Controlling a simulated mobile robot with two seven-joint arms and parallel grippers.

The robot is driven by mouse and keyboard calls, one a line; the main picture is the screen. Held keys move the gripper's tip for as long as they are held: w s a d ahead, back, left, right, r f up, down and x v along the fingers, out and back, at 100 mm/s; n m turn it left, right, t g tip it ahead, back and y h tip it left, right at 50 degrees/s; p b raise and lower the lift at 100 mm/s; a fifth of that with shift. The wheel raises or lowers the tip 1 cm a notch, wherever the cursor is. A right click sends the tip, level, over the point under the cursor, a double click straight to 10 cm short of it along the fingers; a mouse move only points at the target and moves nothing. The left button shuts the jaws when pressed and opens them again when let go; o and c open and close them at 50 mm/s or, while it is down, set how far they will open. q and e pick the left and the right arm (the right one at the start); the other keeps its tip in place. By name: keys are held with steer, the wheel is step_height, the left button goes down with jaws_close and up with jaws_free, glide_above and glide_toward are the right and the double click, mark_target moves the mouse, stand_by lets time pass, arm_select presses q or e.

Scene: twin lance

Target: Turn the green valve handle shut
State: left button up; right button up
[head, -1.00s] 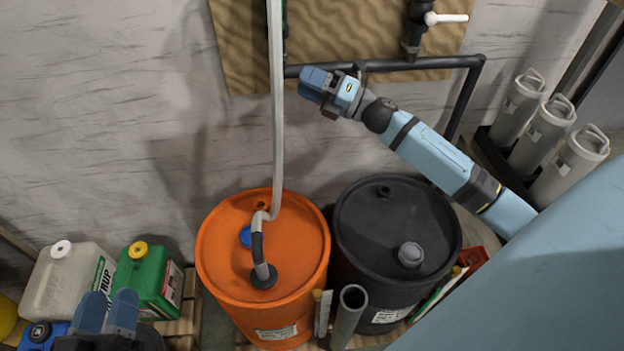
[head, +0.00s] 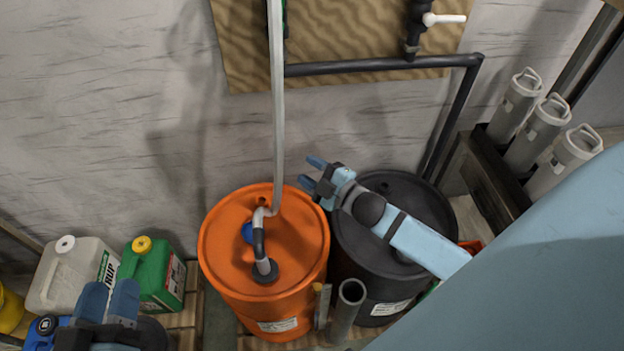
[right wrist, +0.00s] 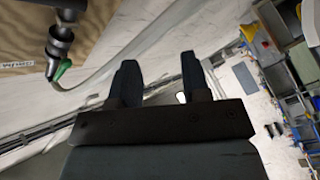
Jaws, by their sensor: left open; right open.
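The green valve handle (right wrist: 63,71) shows in the right wrist view at upper left, attached to a dark pipe fitting (right wrist: 60,40). In the head view only a thin green sliver (head: 285,22) shows at the top edge, mostly hidden behind a pale hose. My right gripper (head: 311,173) is open and empty, in front of the wall between the orange and black drums and well below the valve board. In its wrist view the fingers (right wrist: 160,80) are apart, to the right of the handle and not touching it. My left gripper (head: 109,300) is open and empty at lower left, near the jugs.
A pale hose (head: 278,110) runs down to the orange drum (head: 300,240). A dark pipe (head: 380,66) crosses the wooden board (head: 240,50). A white-handled valve (head: 445,18) sits to its right. Grey canisters (head: 540,130) stand at right. The wall at left is clear.

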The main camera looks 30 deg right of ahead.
steer(key=shift+s+a+f+m+h, duration=0.2)
steer(key=shift+s+f+m, duration=0.25)
steer(key=shift+f, duration=0.05)
steer(key=shift+s+a+f+m+h, duration=0.2)
steer(key=shift+s+f+m, duration=0.2)
steer(key=shift+f+m, duration=0.05)
steer(key=shift+c, duration=0.4)
